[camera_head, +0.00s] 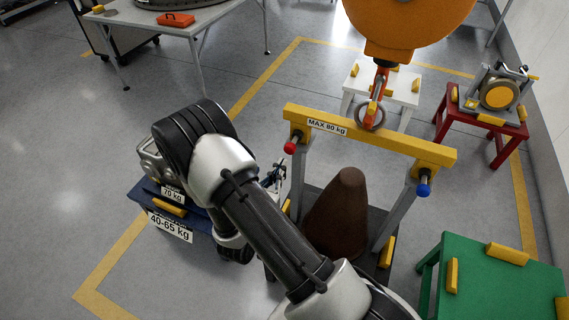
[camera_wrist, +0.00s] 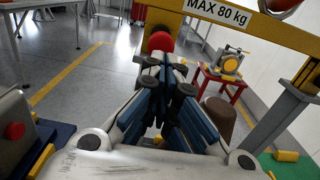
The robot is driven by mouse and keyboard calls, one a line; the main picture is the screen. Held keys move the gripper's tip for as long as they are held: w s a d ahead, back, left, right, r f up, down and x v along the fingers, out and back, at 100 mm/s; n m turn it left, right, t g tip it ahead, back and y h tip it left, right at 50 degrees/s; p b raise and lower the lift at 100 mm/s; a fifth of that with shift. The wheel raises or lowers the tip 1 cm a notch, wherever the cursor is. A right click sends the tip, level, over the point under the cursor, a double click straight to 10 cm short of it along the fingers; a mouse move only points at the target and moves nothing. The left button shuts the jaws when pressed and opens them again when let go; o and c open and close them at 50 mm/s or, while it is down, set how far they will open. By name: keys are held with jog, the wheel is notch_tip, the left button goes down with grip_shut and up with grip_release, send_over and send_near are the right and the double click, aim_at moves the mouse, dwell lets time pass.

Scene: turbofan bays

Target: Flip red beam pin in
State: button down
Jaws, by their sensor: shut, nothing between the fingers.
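The red beam pin (camera_head: 290,147) sticks out of the left end of the yellow beam (camera_head: 400,145), which is labelled MAX 80 kg. In the wrist view the round red pin head (camera_wrist: 160,42) is just beyond my fingertips. My gripper (camera_wrist: 164,66) is shut and empty, its blue-padded fingers pointing at the pin. I cannot tell whether they touch it. In the head view my arm partly hides my gripper, left of and below the pin. A blue pin (camera_head: 423,187) is at the beam's right end.
A brown cone (camera_head: 337,215) stands under the beam. A blue stand (camera_head: 180,228) with a 70 kg load is left, a green table (camera_head: 500,285) right, a red stool (camera_head: 480,130) behind. Open floor lies at left.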

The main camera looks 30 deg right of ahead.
aim_at(290, 154)
jog(key=shift+x, duration=1.6)
jog(key=x, duration=0.4)
jog(key=shift+b, duration=0.35)
